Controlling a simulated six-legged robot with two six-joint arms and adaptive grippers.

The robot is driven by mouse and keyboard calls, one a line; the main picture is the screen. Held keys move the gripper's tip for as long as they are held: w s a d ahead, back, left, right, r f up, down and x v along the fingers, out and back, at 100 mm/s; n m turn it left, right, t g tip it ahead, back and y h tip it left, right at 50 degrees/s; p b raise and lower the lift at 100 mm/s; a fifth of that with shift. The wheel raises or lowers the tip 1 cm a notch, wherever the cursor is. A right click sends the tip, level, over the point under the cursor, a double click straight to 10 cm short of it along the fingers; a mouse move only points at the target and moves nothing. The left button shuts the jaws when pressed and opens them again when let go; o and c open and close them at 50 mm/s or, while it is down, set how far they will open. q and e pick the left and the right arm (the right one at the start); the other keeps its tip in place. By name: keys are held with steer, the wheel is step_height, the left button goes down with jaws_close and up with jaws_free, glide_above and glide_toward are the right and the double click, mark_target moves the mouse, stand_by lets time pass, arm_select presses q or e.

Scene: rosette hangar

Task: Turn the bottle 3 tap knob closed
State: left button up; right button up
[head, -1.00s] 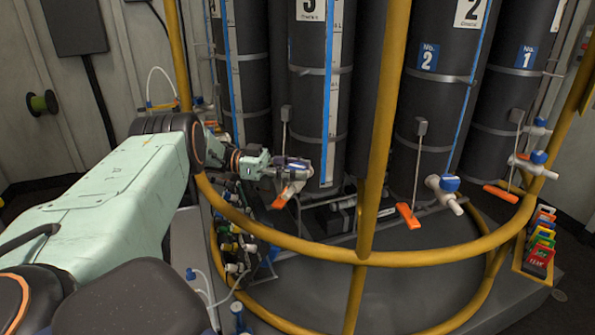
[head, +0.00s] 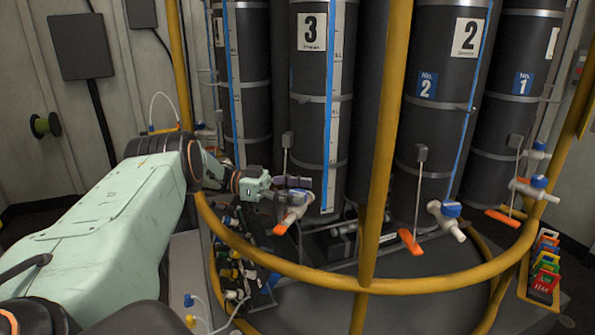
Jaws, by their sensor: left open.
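Bottle 3 (head: 308,120) is a tall dark cylinder with a white "3" label, standing behind the yellow rail. Its white tap (head: 291,216) sticks out near its foot, with an orange lever (head: 280,229) below. My left gripper (head: 296,190) comes in from the left at the top of this tap. Its fingers are open, one above the other in the picture, at the tap knob. The knob is mostly hidden by the fingers, so its angle and any contact are unclear. My right gripper is not in view.
The yellow rail (head: 300,273) curves in front, and an upright yellow post (head: 381,150) stands right of the tap. Bottle 2 (head: 432,120) has a blue-knobbed tap (head: 447,213). Coloured tags (head: 545,262) sit in a rack at right. Small fittings crowd the area below my gripper.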

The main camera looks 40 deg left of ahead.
mark_target(298, 192)
arm_select(q)
steer(key=shift+d+r, duration=0.1)
steer(key=shift+r, duration=4.25)
